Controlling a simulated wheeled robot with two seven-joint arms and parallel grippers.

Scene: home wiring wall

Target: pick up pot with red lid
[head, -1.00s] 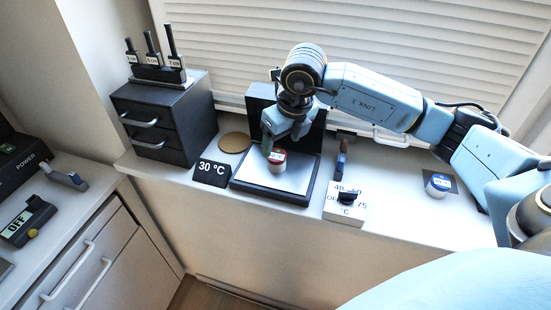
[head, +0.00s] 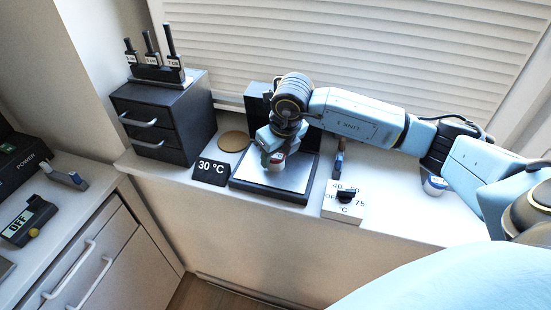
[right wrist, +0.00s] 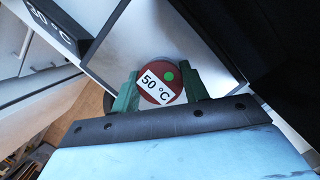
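The pot with the red lid (head: 278,157) stands on the pale top of the black-framed plate (head: 246,184). In the right wrist view its red lid (right wrist: 163,79) bears a "50 °C" label and a green dot. My right gripper (head: 268,148) is right over the pot. In the right wrist view the green fingers of my right gripper (right wrist: 163,88) are on both sides of the lid, with no clear gap. I cannot tell whether they press on the pot. My left gripper is not in view.
A "30 °C" sign (head: 211,171) and a round brown disc (head: 233,141) are left of the plate. A dial box (head: 343,205) is at its right. A pot with a blue label (head: 435,185) is partly behind my right arm. A black drawer unit (head: 165,120) stands at the left.

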